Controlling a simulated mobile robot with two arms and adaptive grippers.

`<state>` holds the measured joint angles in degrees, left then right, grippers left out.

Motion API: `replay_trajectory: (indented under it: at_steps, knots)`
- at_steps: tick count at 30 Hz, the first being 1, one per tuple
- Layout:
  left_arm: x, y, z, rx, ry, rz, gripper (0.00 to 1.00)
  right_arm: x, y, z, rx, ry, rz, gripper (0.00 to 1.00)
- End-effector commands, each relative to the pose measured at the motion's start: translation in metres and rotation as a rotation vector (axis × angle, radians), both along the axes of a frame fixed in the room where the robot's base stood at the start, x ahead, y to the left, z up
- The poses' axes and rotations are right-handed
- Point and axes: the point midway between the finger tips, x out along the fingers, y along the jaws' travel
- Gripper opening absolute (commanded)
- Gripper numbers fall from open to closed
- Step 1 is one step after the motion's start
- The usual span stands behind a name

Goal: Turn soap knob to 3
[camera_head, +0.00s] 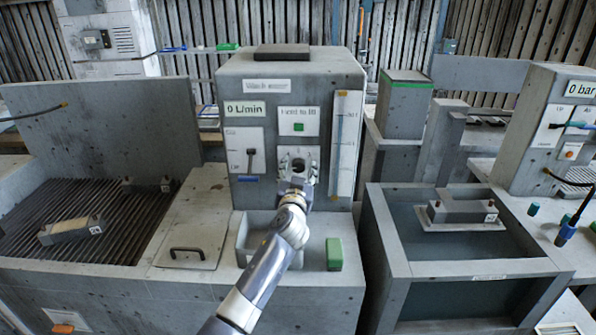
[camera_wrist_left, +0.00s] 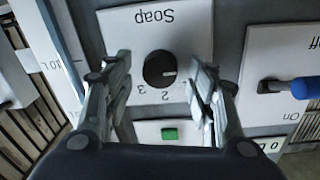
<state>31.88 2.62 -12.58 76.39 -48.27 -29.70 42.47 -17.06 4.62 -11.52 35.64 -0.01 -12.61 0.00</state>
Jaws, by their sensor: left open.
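The soap knob (camera_wrist_left: 159,69) is round and black, on a white plate (camera_wrist_left: 150,25) marked "Soap", upside down in the left wrist view. A white mark on the knob points right in that view; the figures 2 and 3 show below it. The figure it points to is not readable. My left gripper (camera_wrist_left: 161,92) is open, with one finger on each side of the knob and visible gaps between. In the head view my left gripper (camera_head: 298,168) is in front of the grey machine (camera_head: 240,90) and covers most of the soap plate. My right gripper is not in view.
Close by are a lever switch (camera_wrist_left: 285,86) with a blue handle and a green button (camera_wrist_left: 169,134), also seen in the head view (camera_head: 299,127). A basin (camera_head: 312,225) and a green block (camera_head: 333,254) lie below. A tank (camera_head: 385,225) stands to the right.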

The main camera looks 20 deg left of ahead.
Motion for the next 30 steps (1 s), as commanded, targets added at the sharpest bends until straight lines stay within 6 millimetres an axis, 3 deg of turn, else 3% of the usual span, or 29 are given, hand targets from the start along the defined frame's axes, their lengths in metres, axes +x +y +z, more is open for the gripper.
replay_trajectory:
  at_steps: [2, 8, 20, 30]
  knots:
    - [-0.0001, 0.0000, 0.0002, 0.000, 0.000, 0.000, 0.51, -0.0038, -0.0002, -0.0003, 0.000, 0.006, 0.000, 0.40]
    - [-0.0002, 0.0000, 0.0003, 0.000, 0.000, 0.000, 0.08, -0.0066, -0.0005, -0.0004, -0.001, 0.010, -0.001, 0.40]
    - [-0.0002, -0.0001, 0.0007, 0.037, 0.010, 0.000, 0.07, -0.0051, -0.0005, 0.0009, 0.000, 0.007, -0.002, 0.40]
    - [0.0001, -0.0009, 0.0014, 0.251, 0.074, 0.000, 0.07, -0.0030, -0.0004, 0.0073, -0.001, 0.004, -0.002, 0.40]
